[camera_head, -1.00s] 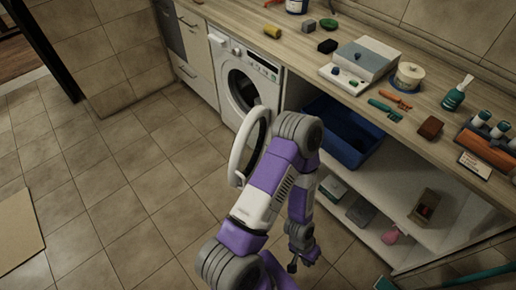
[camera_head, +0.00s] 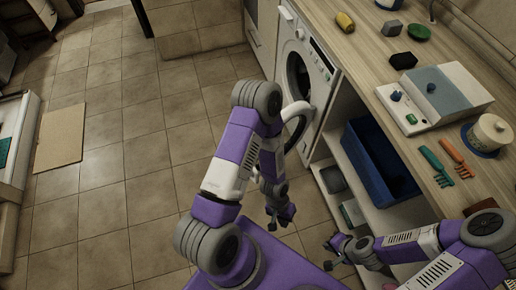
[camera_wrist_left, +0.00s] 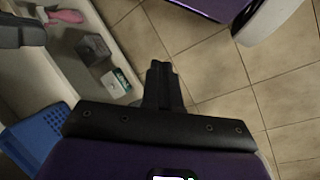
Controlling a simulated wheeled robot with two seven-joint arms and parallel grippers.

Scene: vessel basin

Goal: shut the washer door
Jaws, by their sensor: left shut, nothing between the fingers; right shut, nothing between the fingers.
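The white washer (camera_head: 302,72) stands under the counter at the upper middle of the head view. Its round door (camera_head: 305,108), a white ring, stands open, out from the front. My left arm hides part of the door. My left gripper (camera_head: 281,217) is shut and empty, low over the floor, nearer to me than the door and apart from it. Its shut fingers (camera_wrist_left: 163,82) also show in the left wrist view. My right gripper (camera_head: 333,243) is shut and empty, to the right of the left one, in front of the shelves.
A blue bin (camera_head: 378,165) sits right of the washer; it also shows in the left wrist view (camera_wrist_left: 32,140). The counter (camera_head: 365,62) holds a grey-and-white device (camera_head: 440,92) and several small items. A flat tan board (camera_head: 60,138) lies on the otherwise clear floor at left.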

